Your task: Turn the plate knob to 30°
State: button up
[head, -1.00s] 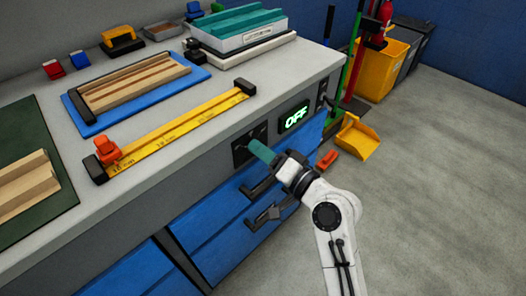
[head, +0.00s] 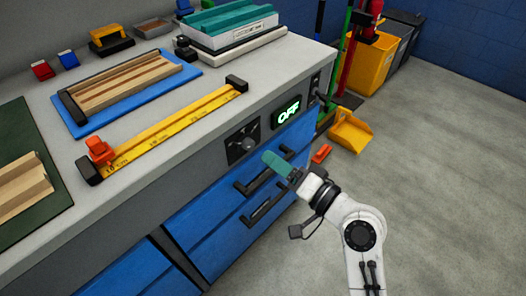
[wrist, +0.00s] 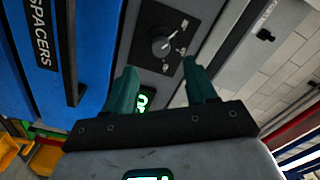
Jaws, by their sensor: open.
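The plate knob (head: 243,144) is a round dial on a dark square panel on the front of the workbench. In the wrist view the knob (wrist: 162,46) shows a light pointer line and small markings around it, too small to read. My gripper (head: 266,158) has teal fingers and is a short way out from the panel, to the lower right of the knob in the head view. In the wrist view the gripper (wrist: 165,85) is open and empty, with the knob beyond the fingertips and not touched. A green display (head: 288,112) beside the knob reads OFF.
Blue drawers with dark handles (head: 266,208) lie below the panel. On the bench top are a yellow ruler stop (head: 170,130), a blue tray (head: 185,85) with wood strips and a teal-topped press (head: 232,22). Open floor (head: 440,170) lies to the right.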

jog(key=shift+v, duration=2.05)
jog(key=s+d+f+n+g+h, duration=0.1)
jog(key=s+d+f+g+h, duration=0.1)
jog(key=s+d+f+h, duration=0.4)
jog(key=s+d+f+n+g+h, duration=0.15)
jog(key=s+d+f, duration=0.3)
jog(key=f, duration=0.45)
jog(key=s+d+f+m+g+h, duration=0.1)
jog(key=s+d+f+g+h, duration=0.2)
jog(key=s+d, duration=0.5)
jog(key=s+d+f+m+g+h, duration=0.15)
jog(key=s+d+g+h, duration=0.35)
jog(key=s, duration=0.5)
notch_tip(320, 180, up, 18)
jog(key=n+t+y+p, duration=0.1)
jog(key=p, duration=1.7)
jog(key=shift+w+d, duration=0.15)
jog(key=shift+d, duration=0.25)
jog(key=shift+t, duration=0.25)
